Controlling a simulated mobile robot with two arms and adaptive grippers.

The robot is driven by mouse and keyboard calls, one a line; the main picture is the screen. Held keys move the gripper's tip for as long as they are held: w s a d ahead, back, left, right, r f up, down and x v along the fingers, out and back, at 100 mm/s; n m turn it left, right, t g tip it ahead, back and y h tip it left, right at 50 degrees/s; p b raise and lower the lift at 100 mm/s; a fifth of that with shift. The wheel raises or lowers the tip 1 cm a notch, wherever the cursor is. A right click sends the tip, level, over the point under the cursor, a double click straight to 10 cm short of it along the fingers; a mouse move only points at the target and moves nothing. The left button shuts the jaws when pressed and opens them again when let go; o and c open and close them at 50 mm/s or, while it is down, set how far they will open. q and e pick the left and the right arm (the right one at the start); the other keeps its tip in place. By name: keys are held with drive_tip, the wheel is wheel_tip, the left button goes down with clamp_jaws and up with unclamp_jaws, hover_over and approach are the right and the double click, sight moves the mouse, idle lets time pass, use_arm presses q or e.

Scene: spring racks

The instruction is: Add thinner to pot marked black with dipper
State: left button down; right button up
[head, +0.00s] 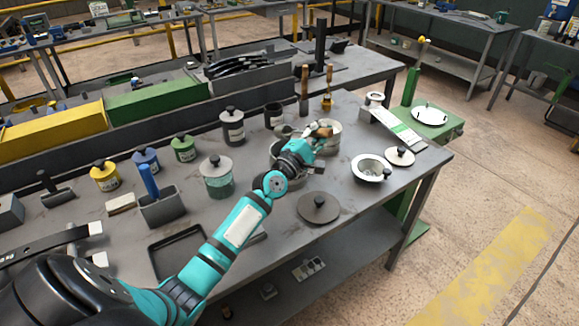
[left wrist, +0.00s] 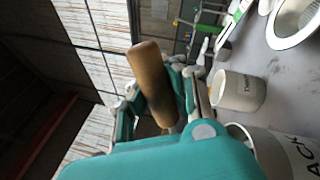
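My left gripper (head: 318,140) is shut on the brown wooden handle of the dipper (left wrist: 152,85), among the pots near the middle of the bench. The handle's end also shows in the head view (head: 324,131). The dipper's cup is hidden. In the left wrist view a light pot with lettering ending in "ACK" (left wrist: 285,150) is partly visible at the lower right, close beside the gripper. A smaller whitish can (left wrist: 240,92) with turned lettering, hard to read, stands beyond it. My right gripper is not in view.
A dark lid (head: 318,207) lies in front of the gripper. A greenish lidded jar (head: 217,182) stands left. Upright brushes (head: 304,95) stand behind. The front right bench corner is clear.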

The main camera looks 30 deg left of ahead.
use_arm(q)
drive_tip(key=shift+w+a+r+n+y+p, duration=0.15)
drive_tip(key=shift+a+r+n+p, duration=0.25)
drive_tip(key=shift+r+n+p, duration=0.25)
drive_tip(key=shift+s+a+r+n+y+p, duration=0.15)
drive_tip(key=shift+a+r+n+p, duration=0.25)
drive_tip(key=shift+n+p, duration=0.35)
drive_tip(key=shift+w, duration=0.15)
drive_tip(key=shift+w+a+r+n+g+y+p, duration=0.15)
drive_tip(key=shift+a+r+n+p, duration=0.2)
drive_tip(key=shift+a+n+p, duration=0.25)
drive_tip(key=shift+a+r+n+g+y+p, duration=0.1)
drive_tip(key=shift+a+r+n+p, duration=0.25)
drive_tip(key=shift+n+p, duration=0.45)
drive_tip(key=shift+w+a+r+n+g+y+p, duration=0.15)
drive_tip(key=shift+a+r+n+p, duration=0.3)
drive_tip(key=shift+p, duration=0.45)
drive_tip(key=shift+s+f, duration=0.1)
drive_tip(key=shift+w+a+r+n+g+y+p, duration=0.1)
drive_tip(key=shift+a+r+n+p, duration=0.1)
drive_tip(key=shift+a+n+p, duration=0.45)
drive_tip(key=shift+w+a+r+n+g+y+p, duration=0.1)
drive_tip(key=shift+a+r+n+p, duration=0.05)
drive_tip(key=shift+a+n+p, duration=0.45)
drive_tip(key=shift+w+a+r+n+g+y+p, duration=0.1)
drive_tip(key=shift+a+r+n+p, duration=0.1)
drive_tip(key=shift+a+n+p, duration=0.45)
